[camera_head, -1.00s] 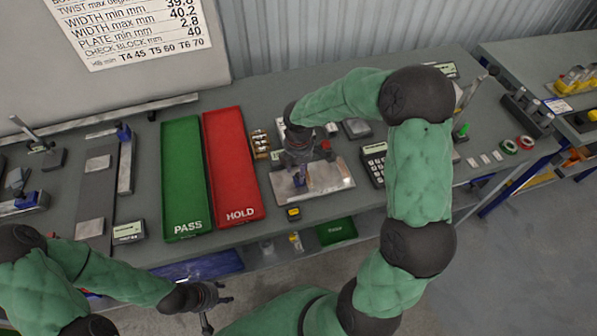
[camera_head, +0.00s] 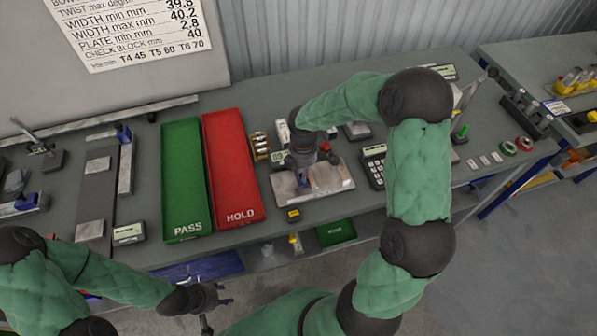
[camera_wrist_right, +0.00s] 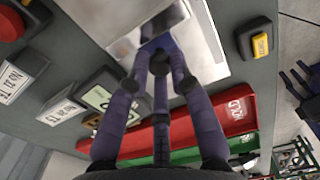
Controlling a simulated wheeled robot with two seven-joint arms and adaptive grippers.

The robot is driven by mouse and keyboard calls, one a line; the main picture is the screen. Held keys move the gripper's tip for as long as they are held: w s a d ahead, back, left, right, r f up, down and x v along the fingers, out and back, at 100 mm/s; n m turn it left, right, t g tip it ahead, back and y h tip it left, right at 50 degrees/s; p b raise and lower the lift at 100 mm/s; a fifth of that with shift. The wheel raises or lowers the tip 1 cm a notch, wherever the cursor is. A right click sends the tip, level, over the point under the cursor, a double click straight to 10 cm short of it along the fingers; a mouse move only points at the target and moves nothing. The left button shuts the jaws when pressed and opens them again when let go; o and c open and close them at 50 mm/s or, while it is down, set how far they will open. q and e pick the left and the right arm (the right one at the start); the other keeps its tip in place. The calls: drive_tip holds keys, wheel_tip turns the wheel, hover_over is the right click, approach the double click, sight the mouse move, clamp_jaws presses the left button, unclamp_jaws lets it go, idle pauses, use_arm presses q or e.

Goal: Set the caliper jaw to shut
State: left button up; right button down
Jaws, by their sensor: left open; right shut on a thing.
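The caliper appears as a shiny metal plate (camera_head: 335,182) with a blue jaw part on the bench. In the right wrist view the blue jaw (camera_wrist_right: 160,44) stands at the fingertips, over the metal plate (camera_wrist_right: 205,55). My right gripper (camera_head: 303,184) points down at the plate, shut on this blue jaw; its fingertips also show in the wrist view (camera_wrist_right: 160,62). The fingers hide part of the jaw, so I cannot tell its gap. A small display (camera_head: 278,157) shows beside the wrist. My left gripper (camera_head: 216,312) is open and empty, low in front of the bench.
The green PASS tray (camera_head: 183,180) and red HOLD tray (camera_head: 232,170) lie left of the plate. A calculator-like keypad unit (camera_head: 375,165) stands to its right. A yellow-topped block (camera_head: 293,215) is near the bench front. Small brass pieces (camera_head: 260,146) stand behind.

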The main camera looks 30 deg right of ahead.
drive_tip(key=d, duration=0.2)
drive_tip(key=s+d+p, duration=0.1)
drive_tip(key=d, duration=0.2)
drive_tip(key=s+d+p, duration=0.1)
drive_tip(key=d, duration=0.2)
drive_tip(key=shift+d, duration=0.4)
drive_tip(key=c, duration=1.1)
unclamp_jaws()
drive_tip(key=shift+d, duration=0.1)
drive_tip(key=shift+s+d, duration=0.1)
drive_tip(key=shift+r, duration=0.25)
wheel_tip(320, 180, up, 12)
drive_tip(key=shift+f, duration=0.25)
